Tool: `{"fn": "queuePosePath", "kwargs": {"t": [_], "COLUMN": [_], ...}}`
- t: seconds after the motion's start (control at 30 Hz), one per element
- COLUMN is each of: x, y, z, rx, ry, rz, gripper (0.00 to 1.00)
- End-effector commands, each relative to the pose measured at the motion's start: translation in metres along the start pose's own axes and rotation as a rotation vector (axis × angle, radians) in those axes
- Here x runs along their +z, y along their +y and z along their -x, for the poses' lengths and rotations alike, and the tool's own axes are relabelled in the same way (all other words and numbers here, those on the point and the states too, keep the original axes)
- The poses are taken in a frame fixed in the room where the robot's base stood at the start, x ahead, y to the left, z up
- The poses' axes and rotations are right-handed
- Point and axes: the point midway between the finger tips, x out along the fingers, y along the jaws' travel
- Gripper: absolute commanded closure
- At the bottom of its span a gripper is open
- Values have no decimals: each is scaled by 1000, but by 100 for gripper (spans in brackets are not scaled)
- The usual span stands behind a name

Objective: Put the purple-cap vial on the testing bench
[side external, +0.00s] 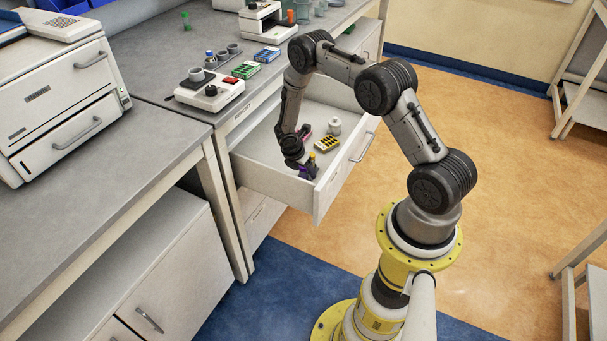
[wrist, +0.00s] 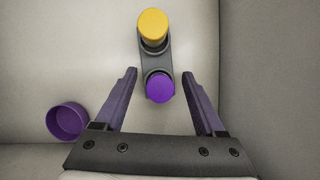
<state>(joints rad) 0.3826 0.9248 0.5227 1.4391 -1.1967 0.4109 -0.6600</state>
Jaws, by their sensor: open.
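The purple-cap vial (wrist: 160,88) stands in a dark two-place holder (wrist: 155,58) in front of a yellow-cap vial (wrist: 152,26), seen from above in the wrist view. My gripper (wrist: 163,75) is open, with one purple finger on each side of the purple cap and a gap on both sides. In the side view my gripper (side external: 308,170) is down inside the open drawer (side external: 270,178), near its front corner, and mostly hides the vial. A grey bench top (side external: 185,100) lies above the drawer; I cannot tell which bench is the testing one.
A round purple container (wrist: 67,121) lies by the left finger. The drawer also holds a yellow rack (side external: 326,144) and a white bottle (side external: 334,127). The drawer walls stand close around my gripper. A white device (side external: 209,92) and small racks (side external: 246,70) occupy the bench.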

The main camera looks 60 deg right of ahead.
Motion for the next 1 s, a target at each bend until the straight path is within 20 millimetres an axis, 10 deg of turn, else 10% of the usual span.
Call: {"fn": "queuePosePath", "kwargs": {"t": [0.47, 1.0], "x": [0, 11], "y": [0, 1], "z": [1, 27], "rx": [0, 3], "ry": [0, -1], "rz": [0, -3], "gripper": [100, 100]}}
